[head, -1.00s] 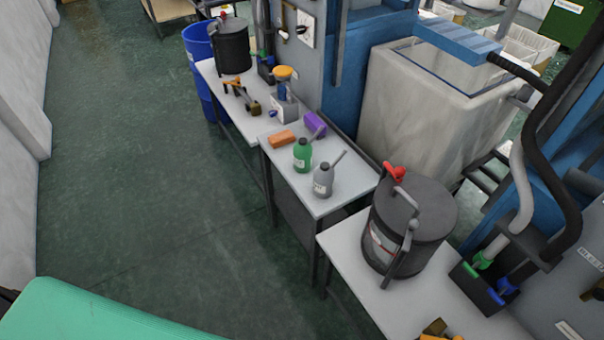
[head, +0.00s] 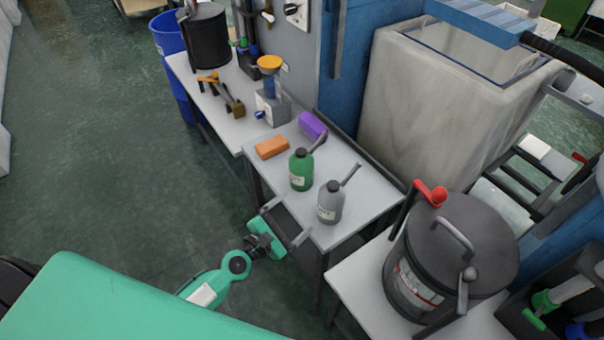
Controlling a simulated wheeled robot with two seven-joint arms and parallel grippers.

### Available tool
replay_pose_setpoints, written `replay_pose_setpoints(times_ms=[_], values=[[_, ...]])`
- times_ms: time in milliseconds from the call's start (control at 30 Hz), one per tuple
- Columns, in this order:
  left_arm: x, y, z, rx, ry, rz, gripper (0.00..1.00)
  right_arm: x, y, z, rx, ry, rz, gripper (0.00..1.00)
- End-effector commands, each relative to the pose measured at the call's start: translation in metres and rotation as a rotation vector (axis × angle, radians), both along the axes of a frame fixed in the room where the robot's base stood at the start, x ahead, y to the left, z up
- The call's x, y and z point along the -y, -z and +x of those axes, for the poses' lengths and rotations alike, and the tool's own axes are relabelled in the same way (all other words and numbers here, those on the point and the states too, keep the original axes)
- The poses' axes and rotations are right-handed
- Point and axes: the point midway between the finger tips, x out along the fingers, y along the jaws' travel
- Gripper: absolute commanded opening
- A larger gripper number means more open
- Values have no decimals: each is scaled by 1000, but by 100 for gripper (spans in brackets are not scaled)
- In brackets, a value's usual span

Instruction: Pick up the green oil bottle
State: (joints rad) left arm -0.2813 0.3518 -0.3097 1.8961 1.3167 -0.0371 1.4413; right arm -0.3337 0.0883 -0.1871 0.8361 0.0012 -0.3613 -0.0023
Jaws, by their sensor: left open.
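The green oil bottle (head: 301,171) stands upright on the middle white table (head: 352,215), with a dark cap and a spout pointing up to the right. A grey oil bottle (head: 331,204) of the same shape stands just right of it and nearer to me. My left gripper (head: 287,218) is open and empty at the table's front left edge, below and left of the green bottle and apart from it. Its two grey fingers point toward the table. My right gripper is not in view.
An orange block (head: 272,147) and a purple block (head: 312,125) lie behind the green bottle. A black lidded drum (head: 448,255) with a red handle stands on the table at right. A blue bin (head: 172,65) stands at far left. The floor at left is clear.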

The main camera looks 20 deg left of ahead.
Motion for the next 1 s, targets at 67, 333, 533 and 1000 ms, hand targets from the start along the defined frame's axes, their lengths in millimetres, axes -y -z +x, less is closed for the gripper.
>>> replay_pose_setpoints(times_ms=[67, 333, 533, 1000], values=[[-11, -8, 9, -25, -60, -146, 90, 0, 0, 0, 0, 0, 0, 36], [-45, -18, 29, -106, -228, -560, 90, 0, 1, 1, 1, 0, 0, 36], [-46, -21, 49, -116, -250, -617, 90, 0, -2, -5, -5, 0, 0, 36], [-34, -19, 112, -116, -249, -610, 90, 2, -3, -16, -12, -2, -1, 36]])
